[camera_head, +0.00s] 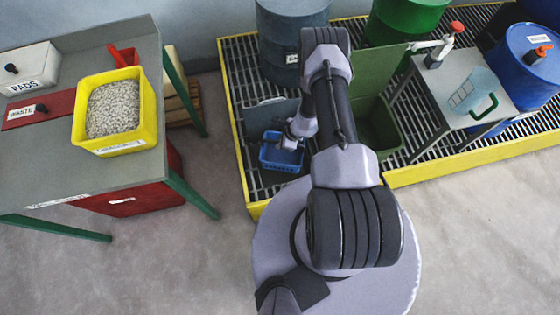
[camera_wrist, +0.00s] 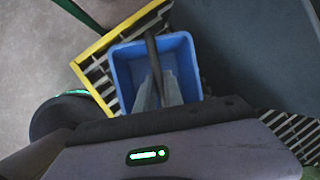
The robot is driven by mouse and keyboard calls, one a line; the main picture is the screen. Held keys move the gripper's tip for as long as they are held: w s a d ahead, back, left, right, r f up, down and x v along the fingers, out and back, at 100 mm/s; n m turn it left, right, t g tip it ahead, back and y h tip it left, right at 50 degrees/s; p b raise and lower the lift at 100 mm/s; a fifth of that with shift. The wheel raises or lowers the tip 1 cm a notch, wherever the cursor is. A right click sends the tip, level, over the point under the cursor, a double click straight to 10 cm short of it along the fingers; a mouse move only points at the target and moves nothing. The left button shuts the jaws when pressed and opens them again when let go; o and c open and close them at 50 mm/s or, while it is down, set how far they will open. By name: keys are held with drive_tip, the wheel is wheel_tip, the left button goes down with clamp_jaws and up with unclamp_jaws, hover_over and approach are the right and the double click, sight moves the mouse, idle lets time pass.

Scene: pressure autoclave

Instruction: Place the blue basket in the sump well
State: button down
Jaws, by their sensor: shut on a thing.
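The blue basket (camera_head: 281,157) hangs upright under my gripper (camera_head: 289,139) at the near left corner of the yellow-edged grating. The wrist view looks down into the basket (camera_wrist: 190,62), which appears empty, with a dark handle bar across it. My gripper (camera_wrist: 158,92) is shut on that handle. The grating shows around and below the basket; I cannot tell whether the basket touches it. A grey panel (camera_head: 262,118) stands just behind the basket.
A blue-grey drum (camera_head: 290,50) stands behind the panel. A green bin (camera_head: 380,132) with its lid up is right of my arm. A table (camera_head: 40,180) with a yellow tub (camera_head: 146,112) of granules stands left. Bare floor lies between table and grating.

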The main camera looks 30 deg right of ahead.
wheel_tip(320, 180, down, 21)
drive_tip(key=b, duration=1)
drive_tip(key=shift+b, duration=0.3)
drive_tip(key=shift+f, duration=0.2)
drive_tip(key=c, duration=1.5)
unclamp_jaws()
drive_tip(key=shift+o, duration=0.2)
